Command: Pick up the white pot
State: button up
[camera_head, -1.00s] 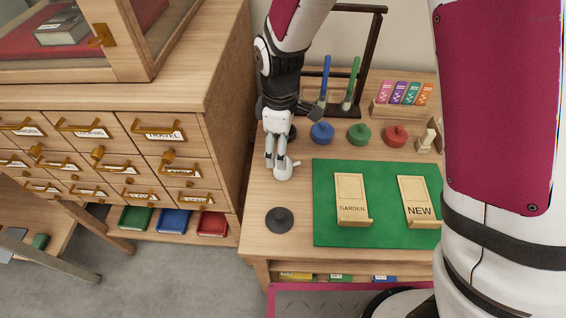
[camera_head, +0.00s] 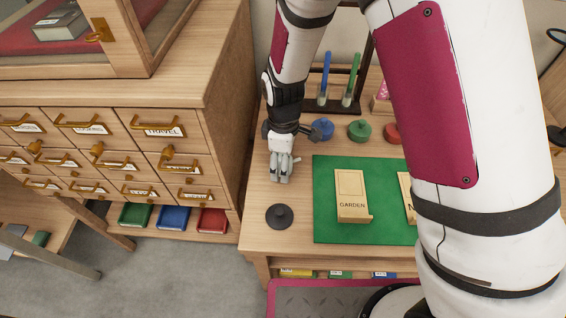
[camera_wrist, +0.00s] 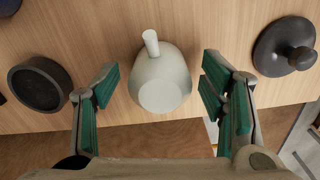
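The white pot (camera_wrist: 160,78) shows in the wrist view as a rounded body with a short spout or handle pointing up the picture. It stands on the wooden table. My gripper (camera_wrist: 161,72) is open, with a green-padded finger on each side of the pot and a visible gap on both sides. In the head view my gripper (camera_head: 283,172) points down over the left part of the table. There the pot is mostly or wholly hidden by the fingers.
A dark knobbed lid (camera_wrist: 287,47) lies right of the pot in the wrist view; a dark round container (camera_wrist: 40,85) is at left. The head view shows the green mat (camera_head: 385,225), a blue-topped pot (camera_head: 322,129), a green one (camera_head: 359,131) and the drawer cabinet (camera_head: 120,140).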

jog(key=c, duration=1.1)
jog(key=shift+r, duration=0.15)
